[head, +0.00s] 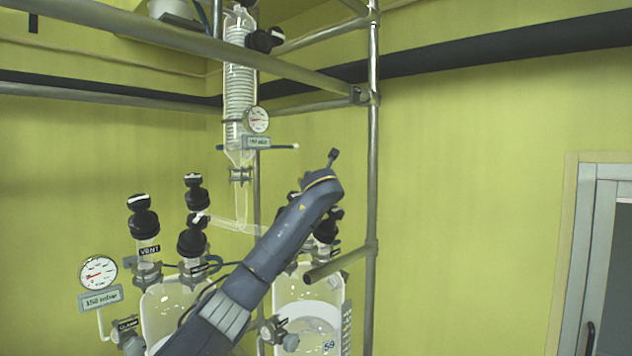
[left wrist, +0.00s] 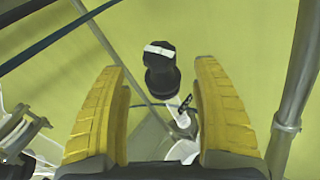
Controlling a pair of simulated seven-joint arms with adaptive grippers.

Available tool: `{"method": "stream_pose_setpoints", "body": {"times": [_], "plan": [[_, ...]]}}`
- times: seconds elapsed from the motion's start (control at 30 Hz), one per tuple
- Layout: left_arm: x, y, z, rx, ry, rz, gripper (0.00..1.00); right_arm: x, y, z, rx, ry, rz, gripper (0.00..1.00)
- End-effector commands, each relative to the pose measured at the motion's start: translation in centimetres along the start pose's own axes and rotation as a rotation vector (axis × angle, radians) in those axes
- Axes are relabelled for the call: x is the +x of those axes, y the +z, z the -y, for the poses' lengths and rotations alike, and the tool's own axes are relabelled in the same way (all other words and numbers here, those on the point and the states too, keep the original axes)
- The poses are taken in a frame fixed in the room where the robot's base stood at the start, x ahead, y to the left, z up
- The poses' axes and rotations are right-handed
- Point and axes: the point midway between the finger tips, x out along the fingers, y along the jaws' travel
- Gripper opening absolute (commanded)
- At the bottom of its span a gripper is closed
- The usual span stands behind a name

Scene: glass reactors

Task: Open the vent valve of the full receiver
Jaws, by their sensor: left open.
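Two glass receivers stand side by side in the head view. The left receiver (head: 165,308) carries a black-capped valve (head: 143,217) labelled VENT. The right receiver (head: 283,290) shows a pale content and a tag reading 59. Black knobs (head: 327,228) at its top are partly hidden behind my left arm. I cannot tell the fill level of the left receiver. My left gripper (left wrist: 160,68) is open, its yellow fingers on either side of a black knob with a white bar (left wrist: 160,50). The knob appears beyond the fingertips, apart from them. My right gripper is not in view.
A gauge (head: 98,271) reading 150 mbar stands at the left. A coiled condenser (head: 239,85) hangs above on a metal frame. A vertical post (head: 373,180) stands right of my arm and also shows in the left wrist view (left wrist: 294,90).

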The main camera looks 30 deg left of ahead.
Motion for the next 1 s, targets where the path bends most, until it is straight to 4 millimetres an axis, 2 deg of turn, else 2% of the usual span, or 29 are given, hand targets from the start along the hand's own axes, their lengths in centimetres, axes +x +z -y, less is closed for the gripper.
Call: {"method": "stream_pose_setpoints", "body": {"times": [0.1,0.4,0.7,1.0], "plan": [[1.8,0.0,-0.1,-0.001,0.002,-0.002,0.67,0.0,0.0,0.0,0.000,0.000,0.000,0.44],[5.1,-0.1,-0.1,-0.001,0.001,-0.003,0.67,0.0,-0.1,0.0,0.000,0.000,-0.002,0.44],[6.8,0.0,0.0,0.000,0.000,-0.001,0.67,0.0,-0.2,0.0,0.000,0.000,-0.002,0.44],[7.1,0.0,0.0,0.000,0.001,0.000,0.67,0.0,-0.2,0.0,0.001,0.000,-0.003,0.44]]}}
